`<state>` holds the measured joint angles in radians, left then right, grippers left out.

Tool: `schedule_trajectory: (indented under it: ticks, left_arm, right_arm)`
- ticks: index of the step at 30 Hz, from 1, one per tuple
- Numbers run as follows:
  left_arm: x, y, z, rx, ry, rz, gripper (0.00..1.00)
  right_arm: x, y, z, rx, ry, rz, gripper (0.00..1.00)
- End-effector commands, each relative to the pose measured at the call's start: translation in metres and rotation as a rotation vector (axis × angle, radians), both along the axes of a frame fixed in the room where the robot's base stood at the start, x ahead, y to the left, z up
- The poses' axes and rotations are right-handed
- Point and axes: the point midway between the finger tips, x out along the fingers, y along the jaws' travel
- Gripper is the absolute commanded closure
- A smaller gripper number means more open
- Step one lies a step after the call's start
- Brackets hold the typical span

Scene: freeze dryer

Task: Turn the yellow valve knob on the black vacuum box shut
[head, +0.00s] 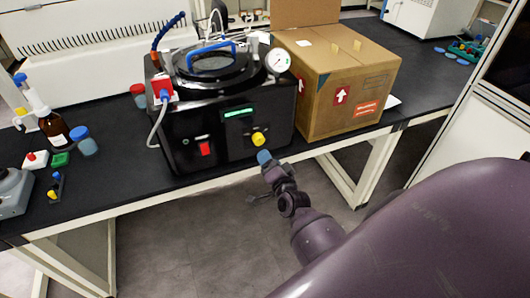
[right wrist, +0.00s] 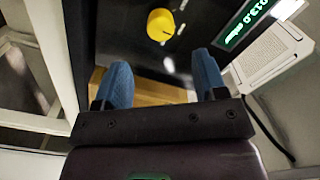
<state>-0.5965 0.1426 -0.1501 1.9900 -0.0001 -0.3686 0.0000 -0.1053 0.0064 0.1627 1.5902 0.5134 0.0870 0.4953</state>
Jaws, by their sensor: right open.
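The black vacuum box (head: 190,133) stands on the dark bench top, with a round lid and a blue handle on top. Its yellow valve knob (head: 258,139) is on the lower right of the front face. My right gripper (head: 264,157) is just below and in front of the knob, apart from it. In the right wrist view the knob (right wrist: 160,24) is beyond the two blue fingertips, roughly midway between them. The right gripper (right wrist: 163,80) is open and empty there. My left gripper is not in view.
A cardboard box (head: 350,85) stands right beside the vacuum box. A gauge (head: 277,61) sits on the vacuum box's top right, and a red switch (head: 205,148) on its front. Bottles (head: 84,141) and small items stand at the left. The floor before the bench is clear.

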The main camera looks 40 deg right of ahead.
Motion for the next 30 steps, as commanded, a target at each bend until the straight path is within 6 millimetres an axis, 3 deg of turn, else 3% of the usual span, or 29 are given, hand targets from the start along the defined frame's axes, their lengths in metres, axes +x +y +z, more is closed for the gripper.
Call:
schedule_trajectory:
  ticks: [7, 25, 30]
  left_arm:
    - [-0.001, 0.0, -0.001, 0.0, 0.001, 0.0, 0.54]
    - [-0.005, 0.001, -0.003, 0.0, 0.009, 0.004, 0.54]
    - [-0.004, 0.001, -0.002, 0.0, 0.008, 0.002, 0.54]
  right_arm:
    - [-0.017, 0.004, 0.0, 0.0, -0.001, -0.001, 0.35]
    - [-0.018, 0.004, 0.0, -0.003, 0.0, -0.001, 0.35]
    - [-0.017, 0.007, -0.004, -0.086, 0.052, 0.021, 0.35]
